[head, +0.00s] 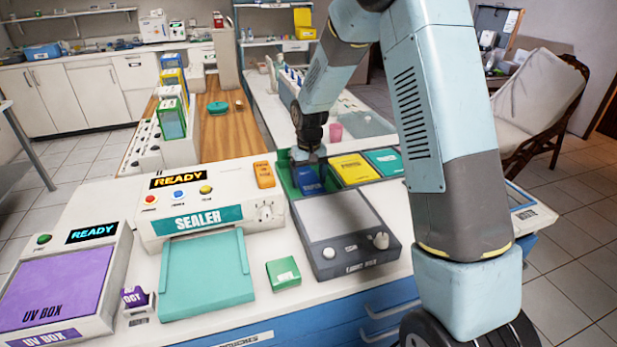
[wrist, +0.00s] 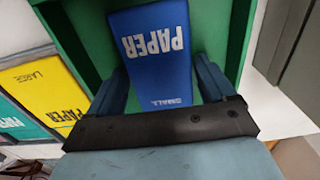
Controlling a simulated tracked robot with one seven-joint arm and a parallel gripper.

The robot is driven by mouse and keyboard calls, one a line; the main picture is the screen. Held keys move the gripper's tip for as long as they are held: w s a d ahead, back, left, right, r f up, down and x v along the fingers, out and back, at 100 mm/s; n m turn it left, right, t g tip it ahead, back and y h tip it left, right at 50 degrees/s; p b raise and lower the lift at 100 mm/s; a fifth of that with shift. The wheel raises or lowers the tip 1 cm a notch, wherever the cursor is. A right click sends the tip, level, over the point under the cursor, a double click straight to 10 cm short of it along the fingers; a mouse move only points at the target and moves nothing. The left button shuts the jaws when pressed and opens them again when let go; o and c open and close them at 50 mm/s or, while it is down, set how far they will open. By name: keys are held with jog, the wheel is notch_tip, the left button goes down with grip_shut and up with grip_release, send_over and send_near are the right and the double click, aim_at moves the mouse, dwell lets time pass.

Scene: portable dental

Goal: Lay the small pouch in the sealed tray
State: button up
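A blue pouch (head: 312,181) marked PAPER SMALL is at the green tray (head: 283,166), at the back of the counter behind the light box. My gripper (head: 309,158) is directly at the pouch. In the head view the pouch is tilted and overlaps the tray's front part. I cannot tell whether it touches the tray floor. No label reading "sealed" is legible on any tray.
A yellow pouch (head: 354,168) and a teal one (head: 386,160) lie right of the green tray. The light box (head: 340,228), sealer (head: 205,205), green box (head: 283,273) and UV box (head: 62,285) stand in front and left. My arm hides the counter's right part.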

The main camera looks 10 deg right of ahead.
aim_at(309, 180)
jog(key=shift+o, duration=1.3)
notch_tip(309, 180, up, 11)
jog(key=s+d+r+t, duration=0.1)
jog(key=s+d+r, duration=0.5)
jog(key=r, duration=0.4)
jog(key=s+d+r+t, duration=0.1)
jog(key=s+d+r, duration=0.1)
jog(key=s, duration=0.7)
jog(key=s+d+r+m+t, duration=0.1)
jog(key=s+d+r+t, duration=0.1)
jog(key=s, duration=0.7)
jog(key=s+d+r+m+t, duration=0.1)
jog(key=s+d+r, duration=0.2)
jog(key=s, duration=0.6)
jog(key=shift+s+d+t, duration=0.25)
jog(key=shift+d+t, duration=0.05)
jog(key=shift+d, duration=0.55)
